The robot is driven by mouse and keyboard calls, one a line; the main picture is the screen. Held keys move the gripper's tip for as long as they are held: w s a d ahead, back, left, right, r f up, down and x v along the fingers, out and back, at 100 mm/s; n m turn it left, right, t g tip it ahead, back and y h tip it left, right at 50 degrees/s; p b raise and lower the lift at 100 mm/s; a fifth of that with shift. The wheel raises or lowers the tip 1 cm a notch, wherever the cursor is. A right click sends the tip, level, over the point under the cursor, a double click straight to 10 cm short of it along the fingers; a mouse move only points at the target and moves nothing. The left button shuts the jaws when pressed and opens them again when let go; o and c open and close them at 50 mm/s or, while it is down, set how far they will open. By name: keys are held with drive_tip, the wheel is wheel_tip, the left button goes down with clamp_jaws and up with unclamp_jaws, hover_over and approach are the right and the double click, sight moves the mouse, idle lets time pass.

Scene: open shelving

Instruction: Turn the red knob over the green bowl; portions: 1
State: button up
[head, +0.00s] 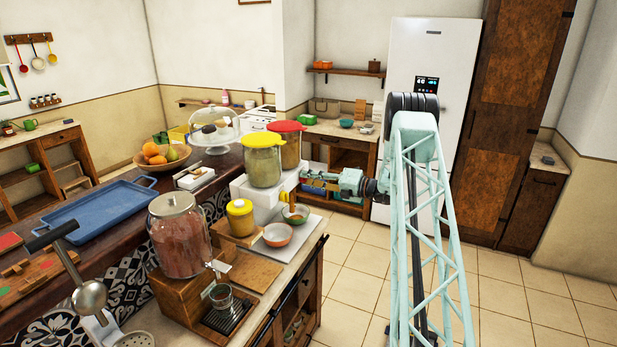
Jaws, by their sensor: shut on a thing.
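A dispenser with a red lid (287,127) and a clear jar of brownish-orange contents stands on a white base behind a yellow-lidded dispenser (262,141). My gripper (308,184) reaches in from the right and is shut at the front of the red-lidded dispenser. The red knob is hidden by the gripper, so its turn angle cannot be seen. The green bowl (296,219) sits just below and in front of the gripper, with something orange-brown showing inside. It is small in this view, so how full it is cannot be told.
A reddish bowl (277,235) stands nearer, beside a yellow-lidded pot (240,217). A large jar (178,235) stands on a wooden stand to the left. A blue tray (97,208) and fruit bowl (162,157) lie farther left. The tiled floor at right is clear.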

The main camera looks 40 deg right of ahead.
drive_tip(key=shift+m+p, duration=0.55)
drive_tip(key=shift+m, duration=0.45)
drive_tip(key=o, duration=0.9)
drive_tip(key=shift+d, duration=0.1)
drive_tip(key=shift+v, duration=6)
drive_tip(key=shift+r, duration=0.1)
